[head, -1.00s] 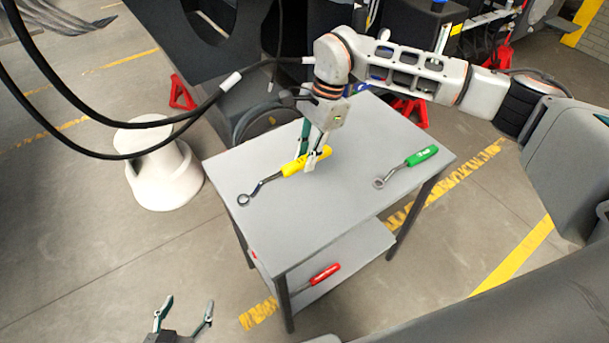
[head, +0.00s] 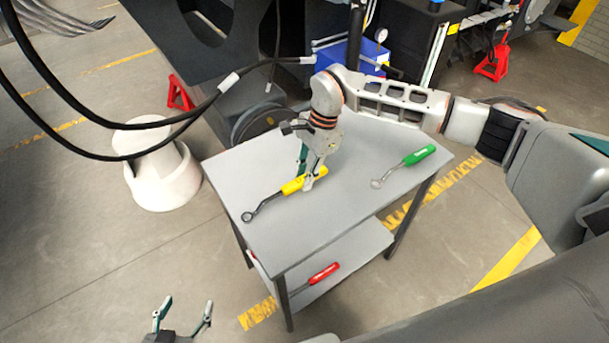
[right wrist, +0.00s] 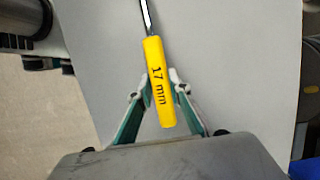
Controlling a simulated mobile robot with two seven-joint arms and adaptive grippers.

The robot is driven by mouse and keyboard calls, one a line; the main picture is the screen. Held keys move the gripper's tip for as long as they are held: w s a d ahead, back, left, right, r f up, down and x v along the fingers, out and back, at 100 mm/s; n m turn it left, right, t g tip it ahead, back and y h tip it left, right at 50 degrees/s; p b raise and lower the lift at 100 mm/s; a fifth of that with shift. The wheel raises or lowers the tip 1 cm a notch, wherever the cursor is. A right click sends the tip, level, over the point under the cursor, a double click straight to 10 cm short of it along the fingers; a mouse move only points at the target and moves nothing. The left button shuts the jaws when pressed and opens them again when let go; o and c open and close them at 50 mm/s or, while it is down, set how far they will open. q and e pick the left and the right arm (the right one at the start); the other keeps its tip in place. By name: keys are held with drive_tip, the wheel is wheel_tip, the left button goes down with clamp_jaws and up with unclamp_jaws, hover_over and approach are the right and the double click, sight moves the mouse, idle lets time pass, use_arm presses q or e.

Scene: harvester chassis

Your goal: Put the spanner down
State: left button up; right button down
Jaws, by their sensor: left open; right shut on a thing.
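A spanner with a yellow handle (head: 293,186) and a dark ring end is at the grey table top (head: 300,230). Its ring end points to the left and front. My right gripper (head: 311,180) is shut on the yellow handle from above. In the right wrist view the handle (right wrist: 160,85) reads "17 mm" and lies between the fingertips (right wrist: 158,84). The spanner looks level, at or very near the table top; I cannot tell whether it touches. My left gripper (head: 183,312) is open and empty, low at the front left, away from the table.
A green-handled spanner (head: 418,156) lies on the right of the table top. A red-handled tool (head: 323,273) lies on the lower shelf (head: 350,255). A white pedestal (head: 155,175) stands left of the table. Black cables (head: 100,155) hang at the left. The front of the table top is clear.

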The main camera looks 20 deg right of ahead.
drive_tip(key=c, duration=1.9)
unclamp_jaws()
drive_tip(key=b+v, duration=0.1)
drive_tip(key=v, duration=1.1)
drive_tip(key=shift+r, duration=0.1)
